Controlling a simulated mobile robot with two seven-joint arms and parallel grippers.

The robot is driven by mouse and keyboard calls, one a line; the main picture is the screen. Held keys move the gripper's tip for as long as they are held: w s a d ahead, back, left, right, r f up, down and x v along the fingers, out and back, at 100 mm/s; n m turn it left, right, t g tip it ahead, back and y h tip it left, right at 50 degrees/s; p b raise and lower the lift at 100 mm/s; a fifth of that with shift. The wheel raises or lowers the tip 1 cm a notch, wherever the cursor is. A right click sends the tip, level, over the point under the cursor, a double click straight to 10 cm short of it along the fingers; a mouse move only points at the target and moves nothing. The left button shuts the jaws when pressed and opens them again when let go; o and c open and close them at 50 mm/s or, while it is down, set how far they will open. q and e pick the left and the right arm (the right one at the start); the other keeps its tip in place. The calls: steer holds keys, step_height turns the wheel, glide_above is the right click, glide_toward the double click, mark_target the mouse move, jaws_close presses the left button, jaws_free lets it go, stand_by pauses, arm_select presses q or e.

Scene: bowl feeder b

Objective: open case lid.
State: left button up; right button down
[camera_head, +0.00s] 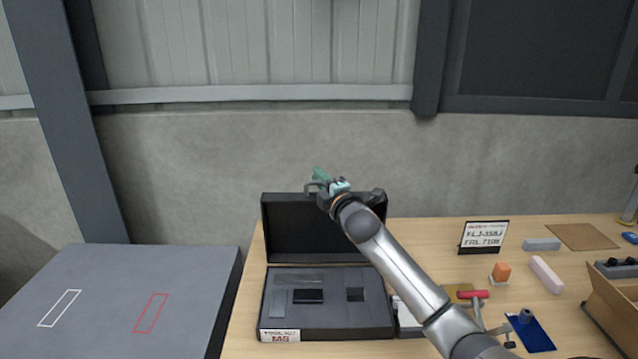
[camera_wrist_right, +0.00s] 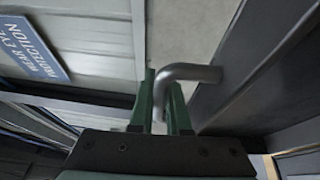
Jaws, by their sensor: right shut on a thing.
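The black case (camera_head: 328,333) stands on the wooden table with its lid (camera_head: 285,230) raised about upright along the back edge. Grey foam with cutouts and a dark block fills the base. My right gripper (camera_head: 322,175) is at the lid's top edge, its green fingers shut on the bent metal lid handle. In the right wrist view the fingers (camera_wrist_right: 162,92) close around one leg of the grey handle (camera_wrist_right: 190,73), beside the dark lid (camera_wrist_right: 255,60). My arm hides part of the lid's right side. My left gripper is not in view.
A grey platform (camera_head: 110,285) with white and red outlines stands at the left. To the right are a sign (camera_head: 483,237), an orange block (camera_head: 501,271), a pink block (camera_head: 546,274), a red-handled tool (camera_head: 473,294) and a cardboard box (camera_head: 612,310). A concrete wall rises behind.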

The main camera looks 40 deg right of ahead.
steer(key=shift+s+a, duration=0.2)
steer(key=shift+s, duration=0.05)
steer(key=c, duration=0.9)
jaws_free()
steer(key=b+v, duration=0.1)
steer(key=v, duration=1.1)
steer(key=shift+s+f, duration=0.15)
steer(key=shift+f, duration=0.05)
steer(key=shift+a, duration=0.1)
